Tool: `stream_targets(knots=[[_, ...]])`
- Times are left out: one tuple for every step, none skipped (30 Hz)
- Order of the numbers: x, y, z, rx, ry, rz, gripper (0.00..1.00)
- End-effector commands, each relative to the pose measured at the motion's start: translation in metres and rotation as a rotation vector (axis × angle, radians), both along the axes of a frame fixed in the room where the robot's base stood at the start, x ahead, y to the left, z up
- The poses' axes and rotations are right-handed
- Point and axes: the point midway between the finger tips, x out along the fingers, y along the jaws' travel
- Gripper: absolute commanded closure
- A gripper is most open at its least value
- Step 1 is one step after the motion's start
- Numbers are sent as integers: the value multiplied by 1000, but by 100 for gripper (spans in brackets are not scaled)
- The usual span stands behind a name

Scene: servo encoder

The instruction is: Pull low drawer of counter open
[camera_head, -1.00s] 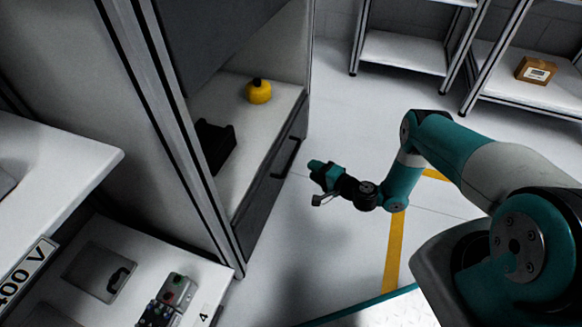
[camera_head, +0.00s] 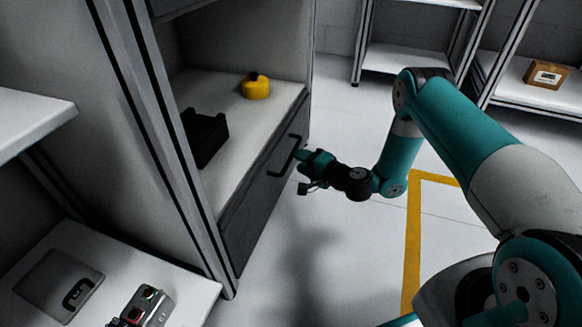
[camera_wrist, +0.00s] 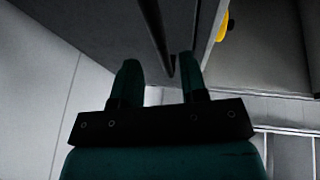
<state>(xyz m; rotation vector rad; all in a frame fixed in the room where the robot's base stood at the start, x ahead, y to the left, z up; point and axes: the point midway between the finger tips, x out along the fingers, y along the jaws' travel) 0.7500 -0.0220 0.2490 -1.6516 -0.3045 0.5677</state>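The counter's low drawer (camera_head: 252,208) has a dark grey front below the white shelf surface, and it looks shut. Its black bar handle (camera_head: 286,156) sits toward the far end of the front. My gripper (camera_head: 303,156) is beside the handle, its fingertips pointing at the drawer front. In the wrist view my gripper (camera_wrist: 160,75) is open, with a clear gap between two teal fingers. A dark bar, apparently the handle (camera_wrist: 158,38), runs down toward the gap, nearer the right finger. I cannot tell whether it touches a finger.
A yellow object (camera_head: 256,88) and a black bin (camera_head: 203,136) stand on the counter surface (camera_head: 240,128). A grey post (camera_head: 165,130) edges the counter's near side. A white bench (camera_head: 110,268) is at lower left. Floor right of the drawer is clear, with yellow tape (camera_head: 412,240).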

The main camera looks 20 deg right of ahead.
Motion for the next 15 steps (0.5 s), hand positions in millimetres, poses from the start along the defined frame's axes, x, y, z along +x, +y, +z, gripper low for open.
stream_targets(knots=[[10,8,-4,-2,-9,8,60],[14,11,-4,-1,-11,7,60],[19,13,-5,-1,-10,5,60],[23,15,-6,-1,-7,6,60],[26,17,-7,-1,-7,6,60],[30,19,-7,-1,-6,5,60],[32,20,-7,-1,-6,4,60],[34,22,-7,0,-6,4,60],[36,23,-7,0,-6,4,60],[38,24,-7,1,-5,3,60],[38,24,-7,1,-5,3,60],[39,25,-7,1,-4,2,60],[40,25,-7,1,-4,2,60],[40,25,-7,1,-4,2,60],[40,25,-7,1,-4,1,60]])
